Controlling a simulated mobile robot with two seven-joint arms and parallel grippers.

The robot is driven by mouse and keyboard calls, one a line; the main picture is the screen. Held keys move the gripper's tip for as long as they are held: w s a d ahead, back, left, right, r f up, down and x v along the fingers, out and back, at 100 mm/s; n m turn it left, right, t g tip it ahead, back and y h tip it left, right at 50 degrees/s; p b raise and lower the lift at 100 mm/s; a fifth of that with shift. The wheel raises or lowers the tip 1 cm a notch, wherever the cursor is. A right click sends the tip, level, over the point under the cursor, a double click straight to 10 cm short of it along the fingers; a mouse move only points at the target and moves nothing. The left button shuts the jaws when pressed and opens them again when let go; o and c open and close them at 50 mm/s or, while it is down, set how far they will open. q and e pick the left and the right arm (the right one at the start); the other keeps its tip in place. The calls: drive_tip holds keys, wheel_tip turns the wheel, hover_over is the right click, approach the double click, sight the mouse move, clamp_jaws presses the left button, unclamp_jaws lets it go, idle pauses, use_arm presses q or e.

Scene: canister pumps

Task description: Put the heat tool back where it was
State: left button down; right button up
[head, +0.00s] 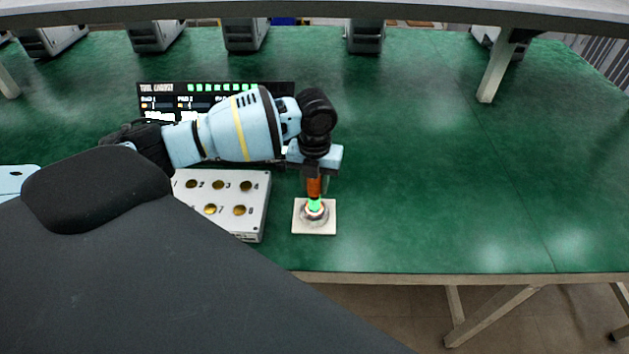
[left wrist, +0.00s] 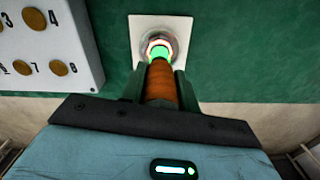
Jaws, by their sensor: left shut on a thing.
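The heat tool (head: 314,188) has an orange-brown grip and a glowing green part at its lower end. My left gripper (head: 314,176) is shut on the grip and holds the tool upright. The tool's lower end is at the round metal holder (head: 314,217) on a small white square plate (head: 300,228). In the left wrist view the orange grip (left wrist: 160,84) sits between my fingers, and its green end meets the ring of the holder (left wrist: 158,47). I cannot tell how deep it sits. My right gripper is not in view.
A grey box with numbered gold discs (head: 258,210) stands just left of the plate. A dark display panel (head: 150,90) is behind my left arm. The green table (head: 430,180) is clear to the right. A shelf (head: 400,12) runs overhead, with a post at the right.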

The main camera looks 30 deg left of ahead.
use_arm(q)
drive_tip(key=shift+f, duration=0.1)
drive_tip(key=c, duration=1)
unclamp_jaws()
drive_tip(key=shift+c, duration=0.2)
wheel_tip(320, 180, up, 12)
drive_tip(key=shift+r, duration=0.1)
drive_tip(key=shift+s, duration=0.1)
